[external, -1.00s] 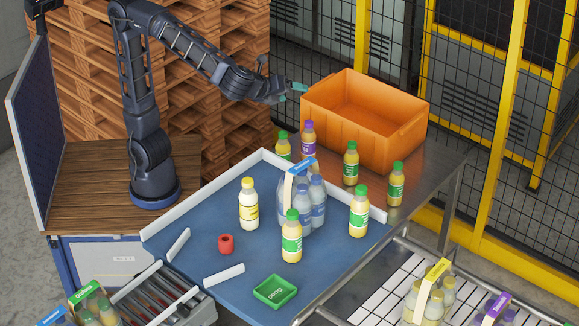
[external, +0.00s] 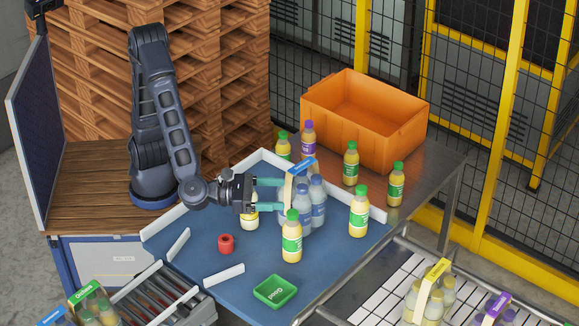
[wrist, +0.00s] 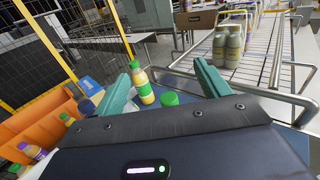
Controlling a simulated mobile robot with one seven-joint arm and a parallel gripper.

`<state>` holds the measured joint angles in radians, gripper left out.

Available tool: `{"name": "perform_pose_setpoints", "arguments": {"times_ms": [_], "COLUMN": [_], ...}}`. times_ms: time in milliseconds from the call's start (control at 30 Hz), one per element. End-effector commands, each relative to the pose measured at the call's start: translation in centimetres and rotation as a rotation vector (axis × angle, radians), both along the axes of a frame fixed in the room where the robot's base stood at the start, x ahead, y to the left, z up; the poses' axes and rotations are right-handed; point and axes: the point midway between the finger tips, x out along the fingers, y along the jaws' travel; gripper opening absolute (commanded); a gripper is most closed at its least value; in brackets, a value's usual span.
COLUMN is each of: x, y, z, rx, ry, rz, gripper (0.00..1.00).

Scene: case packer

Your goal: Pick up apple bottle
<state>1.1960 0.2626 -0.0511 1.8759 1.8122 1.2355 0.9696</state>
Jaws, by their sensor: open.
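Several bottles with green caps and green labels stand in the external view; I cannot read which is apple. One (external: 291,243) stands at the front of the blue table, another (external: 359,215) to its right. In the wrist view, one green-capped bottle (wrist: 143,86) appears between my fingers, and a nearer green cap (wrist: 169,99) shows just above the gripper body. My gripper (external: 279,195) is open, pointing right at the left of a bottle pack, above and behind the front green-capped bottle. Its spread teal fingers (wrist: 168,68) hold nothing. A yellow bottle with a pale cap (external: 249,220) is partly hidden by the gripper.
The blue-strapped pack of bottles (external: 318,205) stands close to my fingertips. A red ring-shaped object (external: 225,243) and a green tray (external: 275,291) lie on the table. Low white rails (external: 205,202) edge the table. An orange bin (external: 402,143) stands behind.

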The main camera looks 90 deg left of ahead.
Motion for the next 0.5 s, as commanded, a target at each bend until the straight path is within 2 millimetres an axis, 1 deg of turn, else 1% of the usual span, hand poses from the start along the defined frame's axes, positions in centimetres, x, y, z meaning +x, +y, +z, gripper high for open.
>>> {"name": "perform_pose_setpoints", "arguments": {"times_ms": [33, 100, 233, 500], "x": [0.0, 0.0, 0.1, 0.1], "y": [0.0, 0.0, 0.0, 0.1], "z": [-1.6, -3.4, -6.2, -9.5], "rx": [0.004, 0.004, 0.001, -0.001], "ry": [0.002, 0.003, 0.002, 0.002], "rz": [0.000, 0.001, 0.001, 0.002], "gripper": [0.75, 0.75, 0.75, 0.75]}}
